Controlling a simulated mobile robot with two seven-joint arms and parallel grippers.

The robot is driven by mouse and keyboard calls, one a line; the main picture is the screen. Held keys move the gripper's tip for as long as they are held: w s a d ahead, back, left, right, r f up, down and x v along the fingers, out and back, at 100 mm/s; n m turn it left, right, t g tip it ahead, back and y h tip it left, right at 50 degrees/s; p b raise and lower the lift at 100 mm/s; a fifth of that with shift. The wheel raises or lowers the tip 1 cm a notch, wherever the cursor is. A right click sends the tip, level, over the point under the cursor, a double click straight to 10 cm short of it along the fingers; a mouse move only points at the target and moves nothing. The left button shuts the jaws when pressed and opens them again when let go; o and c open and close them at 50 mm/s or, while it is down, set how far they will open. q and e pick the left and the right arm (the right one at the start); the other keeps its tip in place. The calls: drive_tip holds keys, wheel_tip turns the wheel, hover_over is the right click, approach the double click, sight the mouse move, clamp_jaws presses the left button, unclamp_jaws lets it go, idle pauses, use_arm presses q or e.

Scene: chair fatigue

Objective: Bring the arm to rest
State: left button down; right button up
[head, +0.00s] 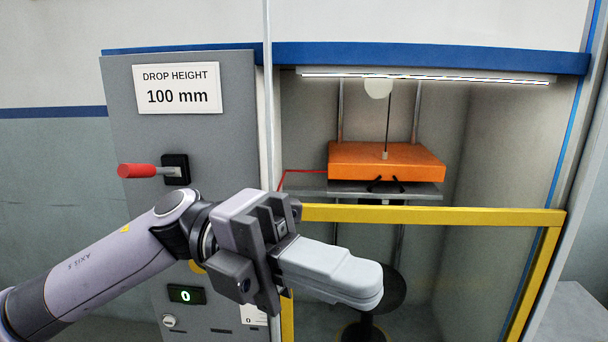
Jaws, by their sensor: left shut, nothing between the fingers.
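My left arm comes in from the lower left and crosses in front of the grey control panel (225,130). My left gripper (368,284) is shut and empty. Its light grey fingers point right, in front of the test cabinet's opening, and hide part of a dark round seat (396,288) inside. The gripper appears apart from the red-handled lever (137,171), which is up and to the left on the panel. My right gripper is not in view.
A yellow frame (430,216) borders the cabinet opening. Inside, an orange block (385,160) rests on a grey plate (420,188) above the seat. The panel has a "DROP HEIGHT 100 mm" sign (179,88) and a display reading 0 (186,294). My wrist partly hides a yellow part.

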use_arm(q)
drive_tip(key=w+a+f+n+t+h, duration=0.2)
drive_tip(key=w+f+n+t+h, duration=0.4)
drive_tip(key=w+n+t+h, duration=0.7)
drive_tip(key=w+a+f+n+t+y, duration=0.1)
drive_tip(key=a+f+n+t+y, duration=0.3)
drive_tip(key=f+n+t+y, duration=0.5)
drive_tip(key=w+a+f+n+t+y, duration=0.1)
drive_tip(key=a+f+n+t+y, duration=0.45)
drive_tip(key=n, duration=0.65)
drive_tip(key=s+a+f+n+g+y, duration=0.2)
drive_tip(key=s+a+f+y, duration=0.1)
drive_tip(key=f, duration=0.7)
drive_tip(key=s+a+f+n+g+y, duration=0.2)
drive_tip(key=s+a+f+n+y, duration=0.1)
drive_tip(key=s+f, duration=0.5)
drive_tip(key=s+a+f+n+g+y, duration=0.2)
drive_tip(key=s+a+f+y, duration=0.3)
drive_tip(key=f, duration=0.6)
drive_tip(key=shift+s+a+f+n+y, duration=0.3)
drive_tip(key=shift+s+n+y, duration=0.25)
drive_tip(key=shift+s, duration=0.15)
